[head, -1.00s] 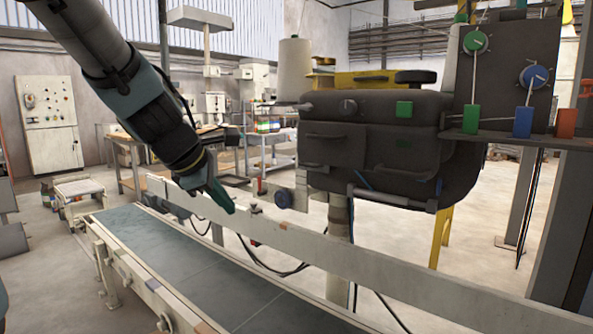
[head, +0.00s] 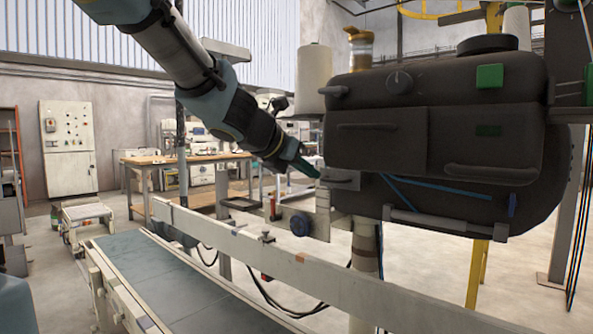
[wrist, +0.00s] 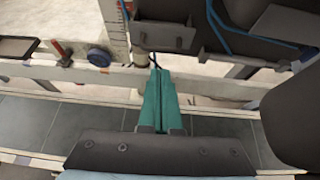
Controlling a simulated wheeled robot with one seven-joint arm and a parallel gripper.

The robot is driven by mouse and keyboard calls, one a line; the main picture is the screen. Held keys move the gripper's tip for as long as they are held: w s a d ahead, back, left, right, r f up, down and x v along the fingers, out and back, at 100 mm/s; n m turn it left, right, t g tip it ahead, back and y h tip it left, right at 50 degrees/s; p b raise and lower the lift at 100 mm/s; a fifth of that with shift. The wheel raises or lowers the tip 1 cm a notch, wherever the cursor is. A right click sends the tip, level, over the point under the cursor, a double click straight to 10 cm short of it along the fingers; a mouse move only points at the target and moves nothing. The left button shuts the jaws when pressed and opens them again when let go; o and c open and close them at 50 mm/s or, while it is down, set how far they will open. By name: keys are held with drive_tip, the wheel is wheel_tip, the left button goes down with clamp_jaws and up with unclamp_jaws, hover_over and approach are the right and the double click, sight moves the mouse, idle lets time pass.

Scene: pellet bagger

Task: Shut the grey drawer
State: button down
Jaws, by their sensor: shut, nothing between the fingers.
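A small grey box front with a little handle, which looks like the grey drawer (head: 341,180), sits low on the left end of the dark machine. It also shows at the top of the wrist view (wrist: 163,37). How far it stands out is hard to tell. My gripper (head: 316,175) is shut and empty, its green fingertips close to the left edge of this front in the head view. In the wrist view the fingertips (wrist: 157,72) point toward the front from below, with a small gap in the picture. Contact cannot be told.
The dark machine (head: 400,195) has larger panels with handles and blue strips above and to the right. A pale rail (head: 285,268) and conveyor belt (head: 155,270) run below. A blue knob (head: 300,224) is left of the drawer. A workbench (head: 160,160) stands behind.

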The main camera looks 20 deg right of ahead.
sight(339, 174)
drive_tip(key=x, duration=0.3)
drive_tip(key=r+x, duration=0.1)
drive_tip(key=x, duration=0.1)
drive_tip(key=shift+w+d+f, duration=0.25)
drive_tip(key=shift+w+d, duration=0.1)
drive_tip(key=shift+d, duration=0.15)
drive_tip(key=w+d, duration=0.2)
drive_tip(key=d, duration=0.3)
drive_tip(key=shift+w, duration=0.4)
drive_tip(key=shift+r, duration=0.1)
drive_tip(key=shift+p, duration=0.35)
